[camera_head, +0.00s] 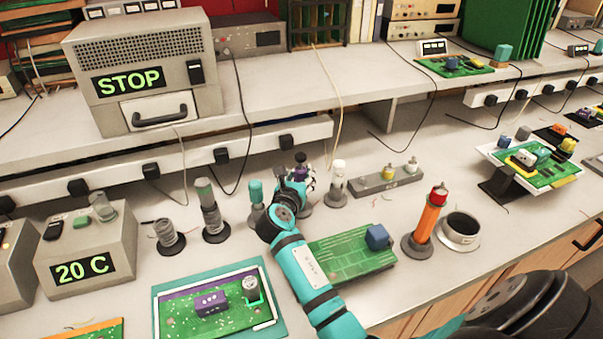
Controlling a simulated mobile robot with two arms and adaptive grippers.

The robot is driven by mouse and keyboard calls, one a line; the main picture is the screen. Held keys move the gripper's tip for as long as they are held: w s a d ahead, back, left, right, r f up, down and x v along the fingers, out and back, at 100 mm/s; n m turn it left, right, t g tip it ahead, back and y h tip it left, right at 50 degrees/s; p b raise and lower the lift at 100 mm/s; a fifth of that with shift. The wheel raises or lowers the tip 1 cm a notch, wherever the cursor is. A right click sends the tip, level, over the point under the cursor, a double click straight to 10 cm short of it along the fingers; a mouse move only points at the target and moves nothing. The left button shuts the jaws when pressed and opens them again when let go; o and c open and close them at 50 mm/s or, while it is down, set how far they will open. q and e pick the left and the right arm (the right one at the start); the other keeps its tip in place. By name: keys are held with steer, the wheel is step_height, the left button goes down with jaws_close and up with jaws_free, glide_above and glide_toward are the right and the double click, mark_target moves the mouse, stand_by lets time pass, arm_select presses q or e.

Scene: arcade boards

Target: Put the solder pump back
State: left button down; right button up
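My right gripper (300,184) is at the back of the bench, at the far end of my teal arm. A dark purple upright tool (301,172) shows at its fingers, over a round dark stand. My wrist hides part of both, so I cannot tell whether the fingers grip the tool. I cannot tell for sure which tool is the solder pump. An orange tool with a red top (429,214) stands upright in a round dark base at the right. A teal-topped holder (256,197) and a white-topped holder (338,178) flank the gripper. My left gripper is out of view.
A green board (350,252) lies beside my forearm. A cup (461,226) stands at right. Another board (230,318) lies in front.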

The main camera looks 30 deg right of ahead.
mark_target(298, 175)
steer(key=o, duration=0.7)
steer(key=shift+c, duration=0.2)
steer(key=shift+r, duration=0.25)
arm_select(q)
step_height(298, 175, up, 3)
steer(key=p, duration=0.3)
arm_select(e)
steer(key=shift+s+a+r, duration=0.95)
steer(key=shift+s+a, duration=0.15)
steer(key=shift+a, duration=0.15)
arm_select(q)
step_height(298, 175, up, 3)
steer(key=p, duration=0.3)
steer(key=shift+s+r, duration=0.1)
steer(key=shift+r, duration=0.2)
arm_select(e)
steer(key=v, duration=0.8)
steer(key=shift+s+a, duration=0.25)
steer(key=shift+f, duration=0.2)
